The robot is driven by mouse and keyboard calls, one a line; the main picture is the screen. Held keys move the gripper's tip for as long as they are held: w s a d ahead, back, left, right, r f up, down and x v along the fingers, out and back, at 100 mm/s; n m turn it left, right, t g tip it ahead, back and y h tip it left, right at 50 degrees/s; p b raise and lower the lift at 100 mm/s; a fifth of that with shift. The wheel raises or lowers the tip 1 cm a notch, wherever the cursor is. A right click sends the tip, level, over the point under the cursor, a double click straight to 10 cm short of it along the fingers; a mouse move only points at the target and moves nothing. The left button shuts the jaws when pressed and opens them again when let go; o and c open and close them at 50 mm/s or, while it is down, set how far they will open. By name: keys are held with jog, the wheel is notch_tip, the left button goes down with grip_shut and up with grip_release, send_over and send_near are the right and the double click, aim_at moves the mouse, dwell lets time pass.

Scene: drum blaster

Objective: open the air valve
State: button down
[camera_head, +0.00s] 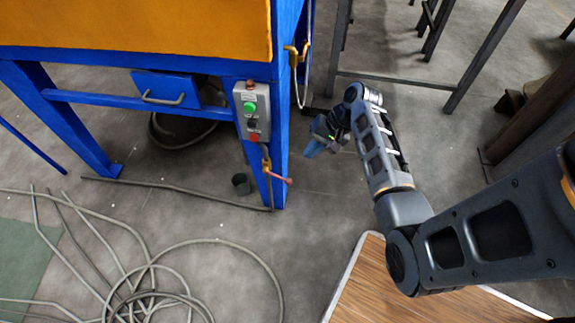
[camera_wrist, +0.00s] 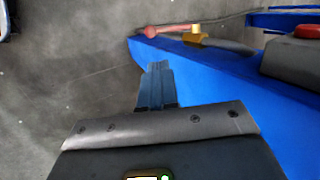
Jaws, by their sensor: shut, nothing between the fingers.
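The air valve has a red lever (camera_head: 280,178) and a brass body (camera_head: 266,163), low on the blue front leg of the blaster cabinet. In the wrist view the red lever (camera_wrist: 168,30) points left from the brass body (camera_wrist: 196,34), just above the blue leg's edge. My gripper (camera_head: 311,151) is to the right of the leg, higher in the picture than the lever and apart from it. In the wrist view my gripper (camera_wrist: 157,70) has its blue fingers together and empty, with the valve beyond the tips to the upper right.
A control box (camera_head: 252,112) with green and red buttons is on the leg above the valve. Hoses (camera_head: 150,285) coil on the floor at lower left. Metal frames stand at upper right.

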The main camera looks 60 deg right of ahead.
aim_at(278, 177)
jog(key=shift+y, duration=0.4)
jog(key=b+x, duration=0.5)
jog(key=x, duration=0.7)
jog(key=shift+w+a, duration=0.1)
jog(key=shift+w, duration=0.1)
jog(key=shift+f, duration=0.1)
notch_tip(278, 177, down, 3)
jog(key=t+y+b, duration=0.1)
jog(key=t+b, duration=0.2)
jog(key=b, duration=0.1)
jog(key=shift+w+y, duration=0.1)
jog(key=shift+y, duration=0.2)
jog(key=shift+w+a+f+n+t+y+b, duration=0.1)
jog(key=shift+w+a+f+t+y+b, duration=0.15)
jog(key=shift+w+f+t+b, duration=0.5)
jog(key=shift+w+a+f+n+t+y+b, duration=0.1)
jog(key=shift+w+a+f+t+y+b, duration=0.3)
jog(key=shift+b, duration=0.6)
jog(key=shift+w+d+f+n+t+y+b, duration=0.15)
jog(key=shift+w+f+t+b, duration=0.15)
jog(key=shift+t+b, duration=0.5)
jog(key=shift+w+a, duration=0.1)
jog(key=shift+w, duration=0.05)
jog(key=shift+r, duration=0.1)
